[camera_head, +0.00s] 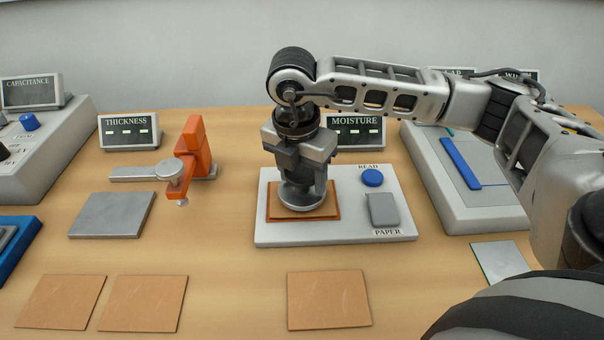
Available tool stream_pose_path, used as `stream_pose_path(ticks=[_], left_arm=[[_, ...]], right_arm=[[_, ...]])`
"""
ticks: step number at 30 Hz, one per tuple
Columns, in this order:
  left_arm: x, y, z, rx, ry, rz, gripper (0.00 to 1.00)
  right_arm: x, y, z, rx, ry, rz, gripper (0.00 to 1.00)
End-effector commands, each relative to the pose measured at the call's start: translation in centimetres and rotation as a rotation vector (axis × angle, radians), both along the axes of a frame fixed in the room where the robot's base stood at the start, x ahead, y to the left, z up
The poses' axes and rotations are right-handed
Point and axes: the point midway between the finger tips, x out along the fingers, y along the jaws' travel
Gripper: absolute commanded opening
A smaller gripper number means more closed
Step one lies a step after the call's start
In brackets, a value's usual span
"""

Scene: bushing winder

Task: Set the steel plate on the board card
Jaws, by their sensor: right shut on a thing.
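My right gripper (301,165) points straight down over the moisture meter base (270,232) and is shut on a round steel plate (303,197). The plate is over the middle of a brown board card (330,213) on the base. It appears to touch the card or be just above it; I cannot tell which. The plate's upper part is hidden by the fingers. The card's edges show around the plate. My left gripper is not in view.
The base also bears a blue READ button (372,177) and a grey PAPER pad (383,209). The MOISTURE display (355,131) stands behind. An orange thickness gauge (194,150) and a flat grey slab (112,214) are left. Loose brown cards (328,299) lie in front.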

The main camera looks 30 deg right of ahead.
Motion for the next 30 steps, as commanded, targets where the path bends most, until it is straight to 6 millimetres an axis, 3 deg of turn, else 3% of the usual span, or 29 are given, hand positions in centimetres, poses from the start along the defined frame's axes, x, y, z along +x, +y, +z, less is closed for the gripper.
stream_pose_path(ticks=[15,16,18,30], left_arm=[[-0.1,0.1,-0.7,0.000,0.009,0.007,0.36],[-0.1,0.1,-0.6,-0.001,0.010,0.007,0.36],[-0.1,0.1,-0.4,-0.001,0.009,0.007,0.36],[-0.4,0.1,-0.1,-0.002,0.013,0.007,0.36]], right_arm=[[0.1,0.0,-1.4,0.000,-0.006,-0.002,0.16],[0.0,0.0,-1.4,0.000,-0.003,-0.003,0.60],[0.0,0.0,-1.3,0.000,-0.003,-0.003,0.77],[0.1,0.1,-0.5,0.001,-0.005,-0.002,0.77]])
